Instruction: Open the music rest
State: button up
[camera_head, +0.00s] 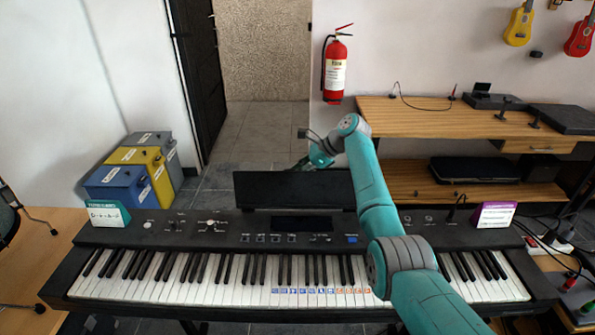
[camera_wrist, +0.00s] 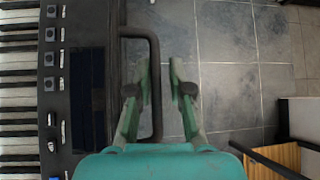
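The music rest (camera_head: 290,190) is a dark flat panel at the back middle of the black keyboard (camera_head: 200,232). In the head view it appears raised, its face toward the camera. In the wrist view, a dark loop-shaped bar (camera_wrist: 154,115) sticks out on the side away from the keys, apparently from the rest. My gripper (camera_head: 316,160) is behind and above the rest's top edge, right of its middle. In the wrist view my gripper (camera_wrist: 160,68) has its fingers apart, one on each side of the bar. A gap shows at the right finger; contact at the left is unclear.
A wooden desk (camera_head: 410,117) stands at the back right, with a lower shelf. A fire extinguisher (camera_head: 335,65) hangs on the wall. Blue, yellow and grey boxes (camera_head: 150,165) stand at the left. Tiled floor behind the keyboard is open.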

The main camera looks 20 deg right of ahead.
jog(key=v, duration=1.2)
jog(key=shift+a, duration=0.1)
